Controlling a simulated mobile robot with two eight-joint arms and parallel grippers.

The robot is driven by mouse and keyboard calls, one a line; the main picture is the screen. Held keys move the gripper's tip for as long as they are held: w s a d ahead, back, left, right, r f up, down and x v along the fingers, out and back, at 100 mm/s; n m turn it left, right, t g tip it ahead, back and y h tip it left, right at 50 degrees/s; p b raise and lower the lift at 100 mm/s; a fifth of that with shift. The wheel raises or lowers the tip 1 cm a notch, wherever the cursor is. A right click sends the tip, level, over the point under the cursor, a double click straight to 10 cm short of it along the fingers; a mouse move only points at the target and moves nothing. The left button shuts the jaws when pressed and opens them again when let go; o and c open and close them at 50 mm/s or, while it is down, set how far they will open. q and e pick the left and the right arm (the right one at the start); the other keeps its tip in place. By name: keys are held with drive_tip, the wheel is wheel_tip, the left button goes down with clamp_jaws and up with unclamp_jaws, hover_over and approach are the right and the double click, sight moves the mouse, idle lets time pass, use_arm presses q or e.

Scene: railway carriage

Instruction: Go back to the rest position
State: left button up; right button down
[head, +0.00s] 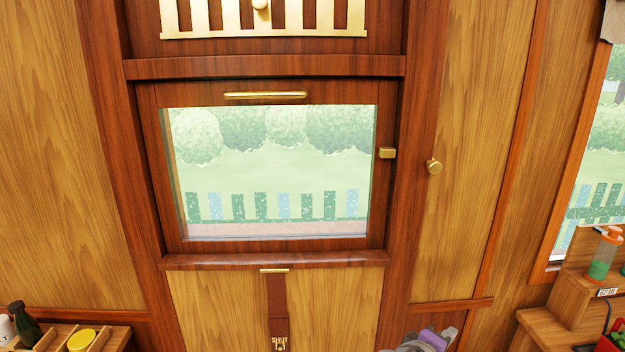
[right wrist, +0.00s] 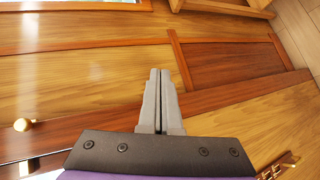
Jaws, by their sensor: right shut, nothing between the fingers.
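My right gripper (head: 425,342) shows at the bottom edge of the head view, right of centre, low in front of the wood panelling. In the right wrist view its two grey fingers (right wrist: 158,100) are pressed together with nothing between them. Wood panelling lies beyond the fingertips. My left gripper is not in the head view.
A carriage window (head: 275,165) with a brass handle (head: 265,95) is ahead, above a strap (head: 277,310) marked SHUT. A brass knob (head: 433,166) sticks out at right. A wooden tray (head: 60,335) stands lower left; a shelf with a bottle (head: 604,255) stands lower right.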

drive_tip(key=s+a+f+m+g+y, duration=0.2)
drive_tip(key=s+a+f+m+y, duration=0.2)
drive_tip(key=s+f, duration=0.4)
drive_tip(key=s+a+f+m+g+y, duration=0.1)
drive_tip(key=s+a+f+m+y, duration=0.3)
drive_tip(key=s+f, duration=0.5)
wheel_tip(320, 180, down, 4)
drive_tip(key=shift+s+r+g+y, duration=0.25)
drive_tip(key=shift+g+y, duration=0.15)
drive_tip(key=shift+y, duration=0.7)
